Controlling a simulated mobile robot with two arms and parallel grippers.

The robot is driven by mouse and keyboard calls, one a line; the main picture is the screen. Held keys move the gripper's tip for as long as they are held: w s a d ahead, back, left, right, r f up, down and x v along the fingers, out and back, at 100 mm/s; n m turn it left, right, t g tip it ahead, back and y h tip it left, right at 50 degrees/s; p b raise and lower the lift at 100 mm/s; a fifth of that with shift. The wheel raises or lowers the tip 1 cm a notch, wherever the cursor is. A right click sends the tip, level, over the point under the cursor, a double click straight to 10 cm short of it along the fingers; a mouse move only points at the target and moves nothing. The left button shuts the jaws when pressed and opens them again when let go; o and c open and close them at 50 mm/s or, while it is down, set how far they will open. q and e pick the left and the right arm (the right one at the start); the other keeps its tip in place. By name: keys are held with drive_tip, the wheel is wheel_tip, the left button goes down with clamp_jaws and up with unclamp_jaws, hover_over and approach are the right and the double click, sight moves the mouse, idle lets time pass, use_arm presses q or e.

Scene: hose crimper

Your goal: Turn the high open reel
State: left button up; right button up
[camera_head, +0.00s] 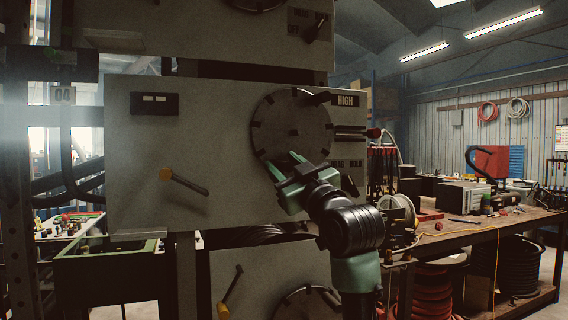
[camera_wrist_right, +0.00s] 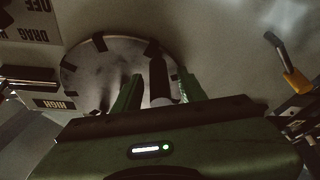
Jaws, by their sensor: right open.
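My right gripper (camera_head: 285,164) is open at the reel's lower edge. In the right wrist view the reel (camera_wrist_right: 90,75) lies behind the two green fingers (camera_wrist_right: 158,90). A dark post (camera_wrist_right: 158,78) stands between them; whether they touch it, I cannot tell. My left gripper is out of view.
A yellow-tipped lever (camera_head: 185,182) sticks out left of the reel and shows in the right wrist view (camera_wrist_right: 290,72). Other panels with levers lie above and below. A cluttered workbench (camera_head: 470,232) stands at the right.

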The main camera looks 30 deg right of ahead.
clamp_jaws()
drive_tip(key=shift+f, duration=0.1)
idle(1.2)
